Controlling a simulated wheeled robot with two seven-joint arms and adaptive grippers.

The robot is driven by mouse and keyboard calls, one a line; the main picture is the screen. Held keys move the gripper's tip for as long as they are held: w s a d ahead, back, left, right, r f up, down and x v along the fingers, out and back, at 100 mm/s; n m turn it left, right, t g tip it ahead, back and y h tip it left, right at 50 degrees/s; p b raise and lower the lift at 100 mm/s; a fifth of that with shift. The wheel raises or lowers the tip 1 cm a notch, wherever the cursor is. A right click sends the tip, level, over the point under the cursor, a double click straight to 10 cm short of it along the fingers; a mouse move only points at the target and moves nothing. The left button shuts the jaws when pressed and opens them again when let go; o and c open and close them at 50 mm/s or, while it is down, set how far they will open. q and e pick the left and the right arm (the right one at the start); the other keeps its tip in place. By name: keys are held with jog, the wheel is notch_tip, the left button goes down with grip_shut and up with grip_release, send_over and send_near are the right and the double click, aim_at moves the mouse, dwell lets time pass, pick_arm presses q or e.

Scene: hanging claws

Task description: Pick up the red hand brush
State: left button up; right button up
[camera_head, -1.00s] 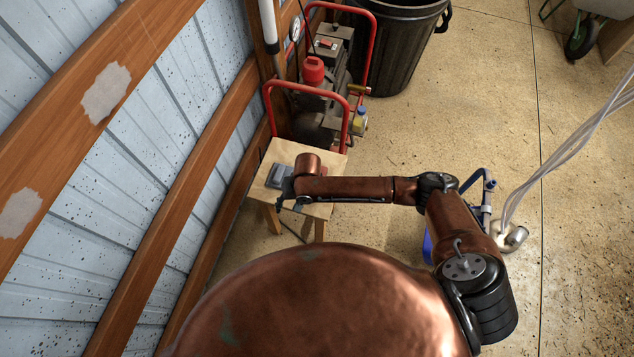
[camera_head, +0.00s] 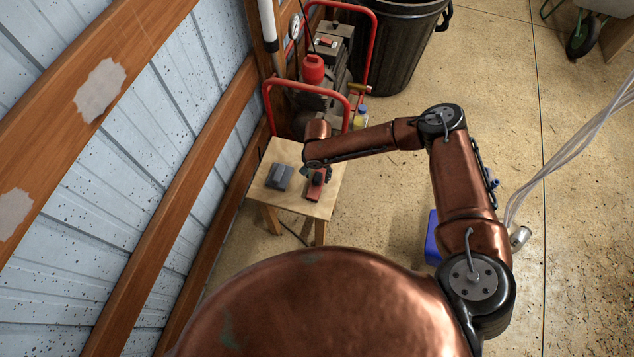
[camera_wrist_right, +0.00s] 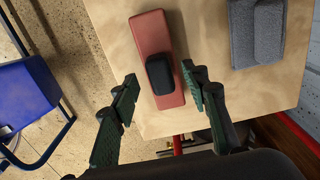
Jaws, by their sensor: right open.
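The red hand brush (camera_head: 315,188), a flat red block with a dark raised part on top, lies on the right side of a small wooden table (camera_head: 296,206). In the right wrist view the brush (camera_wrist_right: 152,32) lies ahead of and between the fingers. My right gripper (camera_wrist_right: 160,80) is open and empty, its green-padded fingertips apart on either side of the brush's near end. In the head view my right gripper (camera_head: 322,173) is small, partly hidden by its wrist, and over the brush's far part. My left gripper is out of view.
A grey block-like object (camera_head: 279,176) lies left of the brush on the same table. A machine with a red tube frame (camera_head: 347,108) stands behind the table. A ribbed wall is at left. A blue container (camera_head: 431,238) stands on the floor at right.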

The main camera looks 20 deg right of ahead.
notch_tip(320, 180, down, 2)
jog(key=shift+f, duration=0.1)
grip_shut()
dwell(0.5)
